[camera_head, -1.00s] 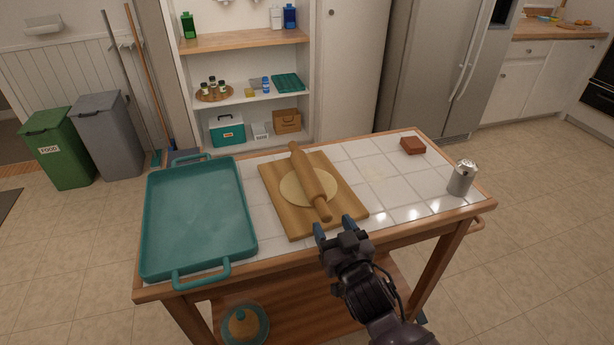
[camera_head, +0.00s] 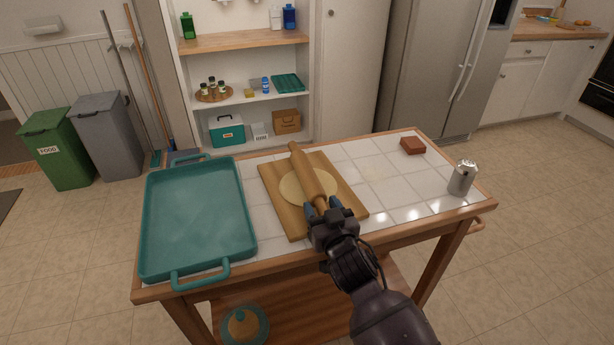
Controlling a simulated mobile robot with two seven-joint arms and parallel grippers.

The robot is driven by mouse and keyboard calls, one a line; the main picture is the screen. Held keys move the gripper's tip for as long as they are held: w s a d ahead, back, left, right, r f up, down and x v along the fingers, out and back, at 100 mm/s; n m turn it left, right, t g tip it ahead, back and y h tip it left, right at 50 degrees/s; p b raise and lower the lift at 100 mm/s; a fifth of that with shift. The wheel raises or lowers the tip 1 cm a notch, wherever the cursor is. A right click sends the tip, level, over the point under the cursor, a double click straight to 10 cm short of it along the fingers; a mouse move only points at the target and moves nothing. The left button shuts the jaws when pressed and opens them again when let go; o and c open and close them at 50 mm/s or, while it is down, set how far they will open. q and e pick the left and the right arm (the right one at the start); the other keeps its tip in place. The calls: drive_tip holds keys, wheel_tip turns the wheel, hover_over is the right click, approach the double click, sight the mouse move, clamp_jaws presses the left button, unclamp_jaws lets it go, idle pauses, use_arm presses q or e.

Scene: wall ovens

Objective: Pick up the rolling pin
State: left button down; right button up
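The wooden rolling pin (camera_head: 308,174) lies on a round of flat dough (camera_head: 290,188) on a wooden board (camera_head: 279,216). One handle points to the back and the other points toward me. My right gripper (camera_head: 323,206) is at the near end of the pin, with its blue-tipped fingers apart, one on each side of the near handle. The gripper hides most of that handle, and I cannot tell whether the fingers touch it. My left gripper is not in view.
A teal tray (camera_head: 198,217) fills the left of the tiled table. A metal shaker (camera_head: 461,178) and a reddish-brown block (camera_head: 413,145) stand on the right. Tiles between the board and the shaker are clear. Shelves and a fridge are behind.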

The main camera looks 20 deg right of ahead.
clamp_jaws()
